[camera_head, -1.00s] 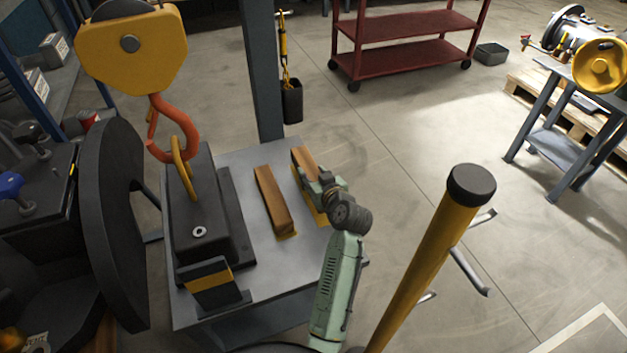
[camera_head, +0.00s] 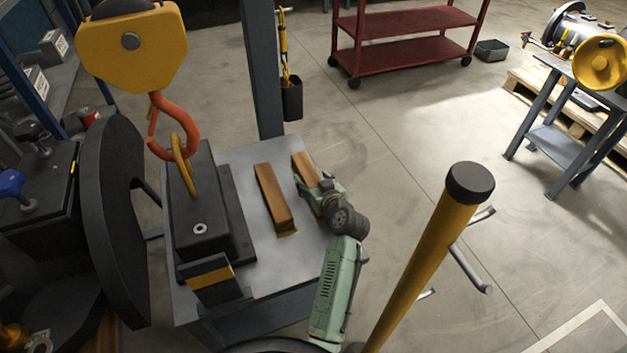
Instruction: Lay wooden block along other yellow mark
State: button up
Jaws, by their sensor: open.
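One wooden block (camera_head: 272,196) lies lengthwise on the grey table, with a bit of yellow mark (camera_head: 288,233) showing at its near end. A second wooden block (camera_head: 304,167) lies to its right, roughly parallel, near the table's right edge. My gripper (camera_head: 317,192) is open at the near half of this second block, with its fingers low around or just over it. The gripper and wrist hide part of that block and the table under it. The second yellow mark is almost wholly hidden now, so I cannot tell how exactly the block lines up with it.
A dark casing (camera_head: 208,215) stands on the left of the table (camera_head: 262,268), with an orange crane hook (camera_head: 175,135) in its lifting ring. A yellow post with a black cap (camera_head: 425,255) rises to the right of my arm. Open floor lies right of the table.

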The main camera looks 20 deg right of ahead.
jog(key=shift+r, duration=0.1)
jog(key=b+v, duration=0.1)
jog(key=v, duration=1.1)
